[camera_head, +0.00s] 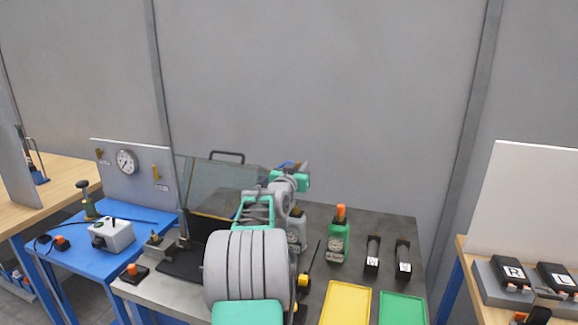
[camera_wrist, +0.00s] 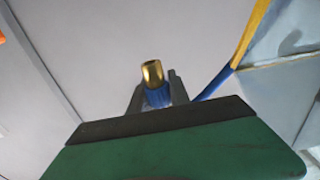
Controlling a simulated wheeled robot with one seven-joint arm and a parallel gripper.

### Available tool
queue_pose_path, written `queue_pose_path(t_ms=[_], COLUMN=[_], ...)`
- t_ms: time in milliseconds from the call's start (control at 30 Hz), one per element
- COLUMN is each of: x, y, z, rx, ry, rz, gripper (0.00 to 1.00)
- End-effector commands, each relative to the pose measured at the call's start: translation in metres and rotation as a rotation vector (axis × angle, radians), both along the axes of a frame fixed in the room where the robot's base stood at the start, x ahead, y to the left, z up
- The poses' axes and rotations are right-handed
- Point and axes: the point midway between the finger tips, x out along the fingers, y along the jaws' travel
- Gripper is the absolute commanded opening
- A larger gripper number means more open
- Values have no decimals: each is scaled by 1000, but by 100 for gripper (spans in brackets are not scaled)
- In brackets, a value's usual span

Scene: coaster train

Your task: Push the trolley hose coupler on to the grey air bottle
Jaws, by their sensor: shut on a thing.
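The hose coupler (camera_wrist: 153,78), with a brass tip and a blue ribbed collar, is between the two dark fingers of my gripper (camera_wrist: 157,93) in the wrist view. My gripper is shut on it, and the brass end points away from the palm. In the head view my gripper (camera_head: 293,166) is raised at the back of the grey bench, mostly hidden by my arm; the coupler is not clear there. A grey bottle with a gauge (camera_head: 297,232) stands below my gripper, partly covered by my arm. The wrist view does not show the bottle.
A green bottle with an orange top (camera_head: 338,241) stands right of the grey one. Two black blocks (camera_head: 373,254) stand further right. Yellow (camera_head: 346,303) and green (camera_head: 402,308) trays lie in front. A clear screen (camera_head: 212,187) stands left of my arm, near the blue trolley (camera_head: 68,250).

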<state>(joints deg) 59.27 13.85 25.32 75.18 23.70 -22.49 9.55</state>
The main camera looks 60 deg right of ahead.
Motion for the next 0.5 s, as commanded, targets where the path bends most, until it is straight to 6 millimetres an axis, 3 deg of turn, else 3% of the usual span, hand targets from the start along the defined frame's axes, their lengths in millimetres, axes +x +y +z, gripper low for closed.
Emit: queue_pose_path(t_ms=[500], x=[1], y=[4], z=[-3], rx=[-3], ry=[-1], rz=[2], gripper=[0])
